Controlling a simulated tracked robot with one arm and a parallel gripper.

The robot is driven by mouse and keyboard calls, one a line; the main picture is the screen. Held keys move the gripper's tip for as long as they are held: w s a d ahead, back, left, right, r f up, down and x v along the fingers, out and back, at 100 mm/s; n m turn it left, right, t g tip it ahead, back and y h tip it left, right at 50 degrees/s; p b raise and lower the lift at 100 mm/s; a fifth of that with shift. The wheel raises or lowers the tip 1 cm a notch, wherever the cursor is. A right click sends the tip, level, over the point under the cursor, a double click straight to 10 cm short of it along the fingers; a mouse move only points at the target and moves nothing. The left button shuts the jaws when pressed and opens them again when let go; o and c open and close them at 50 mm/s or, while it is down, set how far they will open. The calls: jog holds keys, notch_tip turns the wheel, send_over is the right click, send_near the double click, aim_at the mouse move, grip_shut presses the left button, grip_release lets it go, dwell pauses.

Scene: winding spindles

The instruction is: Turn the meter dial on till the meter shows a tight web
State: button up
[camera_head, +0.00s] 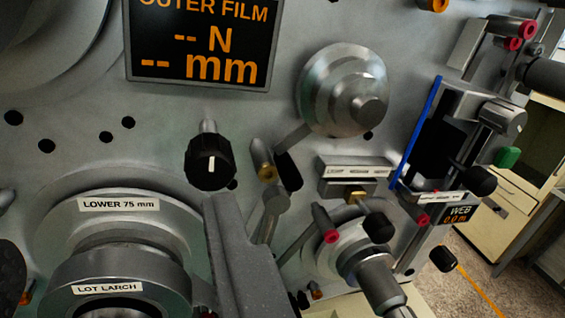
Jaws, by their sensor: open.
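The meter (203,45) is a black display with orange letters at the top left. It reads OUTER FILM, with dashes before N and before mm, so it shows no number. Its top edge is cut off. A black knob (210,162) with a white mark sits on a shaft below the meter; it looks like the meter dial. A grey tapering block (217,200) rises from the bottom edge to just below the knob. It looks like my gripper, seen from behind. It is open, with nothing visible in it, and any contact with the knob cannot be told.
The lower spindle (118,204) stands close at left, labelled LOWER 75 mm and LOT LARCH. A metal roller (344,90) and several black-knobbed levers are at right. Cabinets (510,200) and speckled floor lie beyond the panel.

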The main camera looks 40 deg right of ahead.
aim_at(212, 174)
jog(key=d+f+h+p, duration=0.1)
jog(key=d+f+h, duration=0.1)
jog(key=d+f, duration=0.15)
jog(key=shift+p+x, duration=1.55)
jog(key=shift+x, duration=4.95)
jog(key=shift+a, duration=0.15)
